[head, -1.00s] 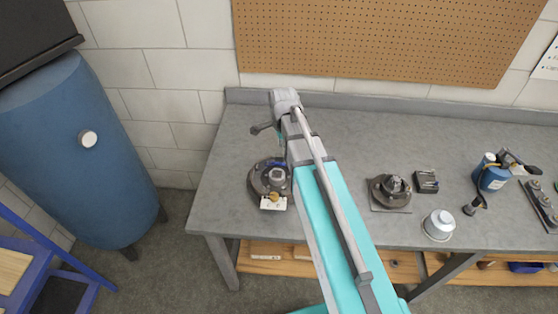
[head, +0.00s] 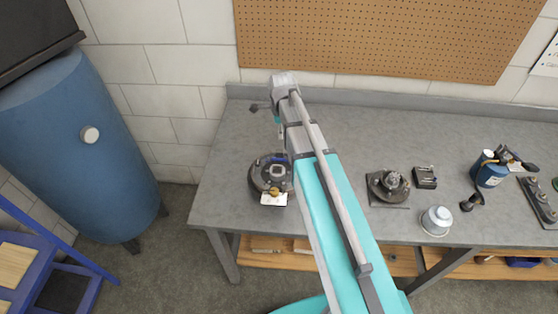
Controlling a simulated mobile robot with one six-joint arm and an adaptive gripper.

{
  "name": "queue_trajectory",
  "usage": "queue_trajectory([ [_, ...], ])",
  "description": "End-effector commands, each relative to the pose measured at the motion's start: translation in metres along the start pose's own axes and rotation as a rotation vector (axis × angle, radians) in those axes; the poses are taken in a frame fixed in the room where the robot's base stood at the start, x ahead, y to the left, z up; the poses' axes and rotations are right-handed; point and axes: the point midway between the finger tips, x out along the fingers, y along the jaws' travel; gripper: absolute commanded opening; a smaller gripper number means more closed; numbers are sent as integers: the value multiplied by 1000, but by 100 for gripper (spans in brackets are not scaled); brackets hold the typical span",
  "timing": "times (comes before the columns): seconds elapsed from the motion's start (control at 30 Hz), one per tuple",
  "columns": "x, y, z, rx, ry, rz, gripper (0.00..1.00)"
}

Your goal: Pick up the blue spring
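I cannot make out a blue spring for certain. A round dark assembly (head: 257,177) sits at the left end of the grey workbench (head: 325,192). It has a squarish hub with a small bluish patch, too small to identify. A brass-coloured knob and a white plate are at its front edge. My arm reaches over the bench just right of this assembly, its wrist beyond it toward the wall. My gripper's fingers cannot be made out; the arm may hide them.
A second round assembly (head: 389,184), a small dark block (head: 425,177), a silver cup (head: 436,220) and a blue canister (head: 490,170) stand on the right. A pegboard wall is behind. A blue tank (head: 75,150) stands left of the bench.

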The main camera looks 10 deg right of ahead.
Motion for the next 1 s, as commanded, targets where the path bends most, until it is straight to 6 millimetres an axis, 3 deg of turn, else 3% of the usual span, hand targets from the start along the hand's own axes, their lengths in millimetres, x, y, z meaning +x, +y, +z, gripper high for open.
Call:
queue_trajectory([
  [1.0,77,0,-1,1,0,0,38],
])
